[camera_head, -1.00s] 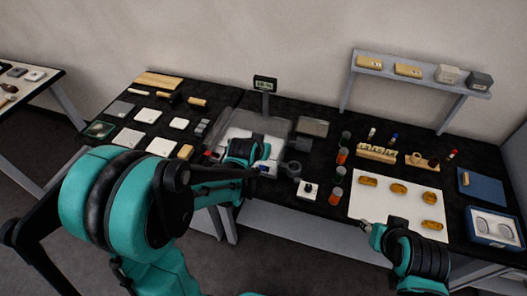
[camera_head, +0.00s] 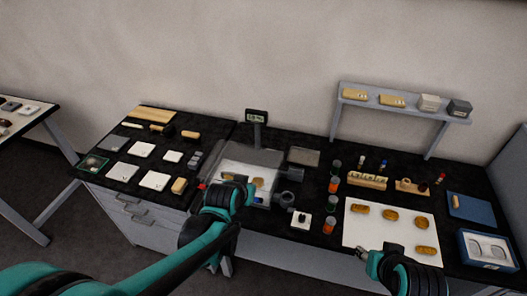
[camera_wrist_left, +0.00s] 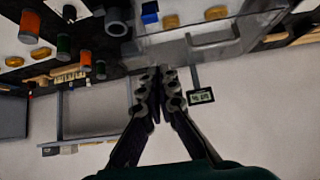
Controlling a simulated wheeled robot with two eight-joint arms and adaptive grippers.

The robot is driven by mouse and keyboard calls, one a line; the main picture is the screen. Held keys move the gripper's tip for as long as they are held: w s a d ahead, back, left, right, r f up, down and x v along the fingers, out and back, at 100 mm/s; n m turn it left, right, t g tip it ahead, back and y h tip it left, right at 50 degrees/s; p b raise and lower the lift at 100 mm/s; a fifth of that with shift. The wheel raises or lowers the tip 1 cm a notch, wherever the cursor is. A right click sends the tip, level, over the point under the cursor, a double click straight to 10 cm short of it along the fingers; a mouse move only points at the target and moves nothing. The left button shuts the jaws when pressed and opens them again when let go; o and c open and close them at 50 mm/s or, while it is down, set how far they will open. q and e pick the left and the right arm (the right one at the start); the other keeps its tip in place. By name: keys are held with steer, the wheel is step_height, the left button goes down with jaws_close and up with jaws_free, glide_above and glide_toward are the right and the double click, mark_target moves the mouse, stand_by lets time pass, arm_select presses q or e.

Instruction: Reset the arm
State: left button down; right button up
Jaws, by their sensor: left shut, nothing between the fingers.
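My left arm comes in from the lower left in the head view. Its gripper (camera_head: 248,190) is in front of the white pan (camera_head: 262,172) of the scale on the dark table. In the left wrist view the left gripper's fingers (camera_wrist_left: 158,98) are together with nothing between them. My right gripper (camera_head: 364,253) is at the front left edge of the white sheet (camera_head: 378,234) with gold fragments; its fingers are too small to judge.
The scale's display (camera_head: 257,116) stands on a post behind the pan; it also shows in the left wrist view (camera_wrist_left: 201,96). Orange-filled jars (camera_head: 329,225) stand right of the scale. White tiles (camera_head: 155,180) lie left. A shelf (camera_head: 400,105) stands at the back right.

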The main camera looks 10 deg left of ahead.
arm_select(q)
steer(key=shift+s, duration=0.15)
steer(key=s+f+g+b, duration=0.1)
steer(key=s+f+b, duration=0.2)
steer(key=s+b, duration=0.2)
steer(key=s+f+g+b, duration=0.1)
steer(key=s+f+b, duration=0.2)
steer(key=s+b, duration=0.3)
steer(key=s, duration=0.5)
steer(key=shift+d+f, duration=0.15)
steer(key=shift+f, duration=0.1)
